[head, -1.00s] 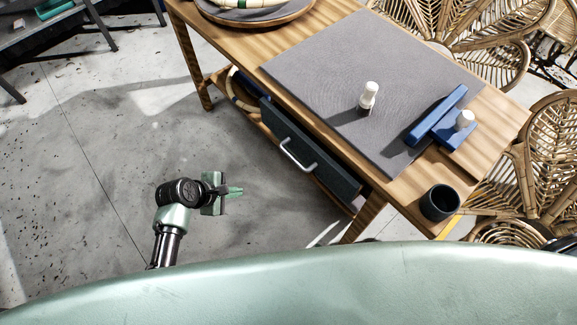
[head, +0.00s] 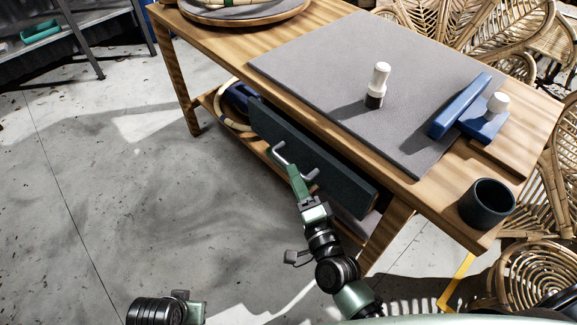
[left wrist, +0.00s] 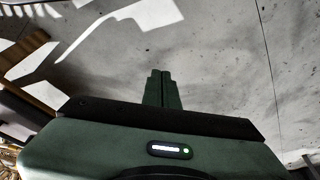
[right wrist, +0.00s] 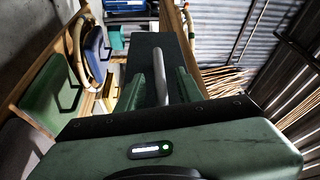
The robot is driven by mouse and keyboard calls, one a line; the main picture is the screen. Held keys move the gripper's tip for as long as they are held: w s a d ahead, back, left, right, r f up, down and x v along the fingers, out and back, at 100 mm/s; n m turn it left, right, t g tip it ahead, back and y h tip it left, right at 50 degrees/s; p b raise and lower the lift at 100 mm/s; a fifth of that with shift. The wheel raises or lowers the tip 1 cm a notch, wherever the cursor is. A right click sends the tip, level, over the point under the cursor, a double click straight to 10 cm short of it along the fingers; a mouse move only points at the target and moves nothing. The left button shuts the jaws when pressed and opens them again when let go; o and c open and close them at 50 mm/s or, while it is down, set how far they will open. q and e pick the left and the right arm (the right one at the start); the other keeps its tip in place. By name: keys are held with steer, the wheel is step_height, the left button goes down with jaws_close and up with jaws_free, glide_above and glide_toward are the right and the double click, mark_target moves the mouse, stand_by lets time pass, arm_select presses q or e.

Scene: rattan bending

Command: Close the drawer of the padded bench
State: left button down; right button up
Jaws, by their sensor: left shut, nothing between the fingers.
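The padded bench (head: 225,60) is a wooden table with a grey pad on top. Its dark drawer front (head: 322,163) sits under the near edge and seems to stand out from the bench; how far is hard to tell. The grey bar handle (head: 281,154) is on that front. My right gripper (head: 299,178) is at the handle. In the right wrist view its fingers (right wrist: 159,88) are apart, with the handle (right wrist: 159,68) between them and gaps on both sides. My left gripper (left wrist: 162,88) is shut and empty over the floor, low at the left in the head view.
On the bench stand a white-capped bottle (head: 378,85), a blue tool (head: 462,106) and a dark cup (head: 487,204). Rattan coils (head: 230,108) lie on the lower shelf. Rattan chairs (head: 530,270) stand at the right. The floor (head: 110,190) left of the bench is clear.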

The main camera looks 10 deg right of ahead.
mark_target(289, 162)
steer(key=x, duration=0.5)
steer(key=shift+f, duration=0.1)
steer(key=shift+s, duration=0.1)
steer(key=shift+c, duration=0.4)
jaws_close()
steer(key=shift+d, duration=0.1)
stand_by(0.7)
